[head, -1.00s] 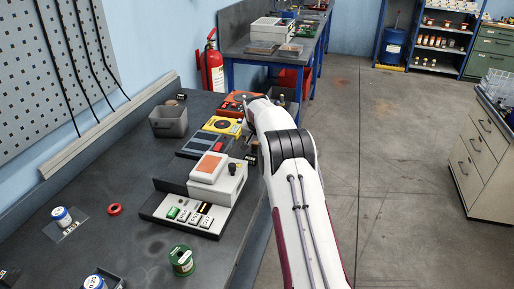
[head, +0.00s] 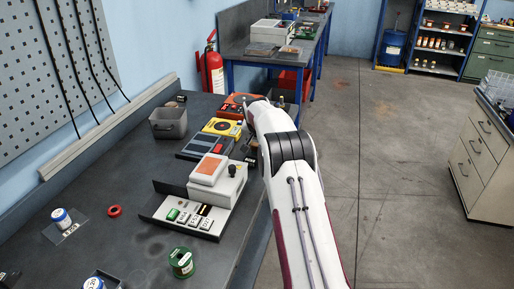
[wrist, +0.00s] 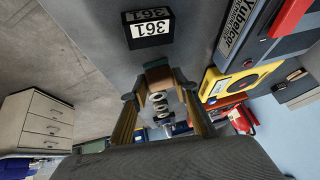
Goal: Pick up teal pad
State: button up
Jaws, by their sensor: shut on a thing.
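My gripper (wrist: 160,88) shows in the wrist view with its two fingers closed on a small block (wrist: 157,75).
A yellow device (head: 222,127), a red-orange device (head: 240,104) and a white box with an orange top (head: 212,170) stand left of my arm. Bare bench (head: 110,170) lies further left.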

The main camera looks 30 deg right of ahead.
jog(key=shift+r, duration=0.1)
notch_tip(320, 180, up, 10)
dwell(0.6)
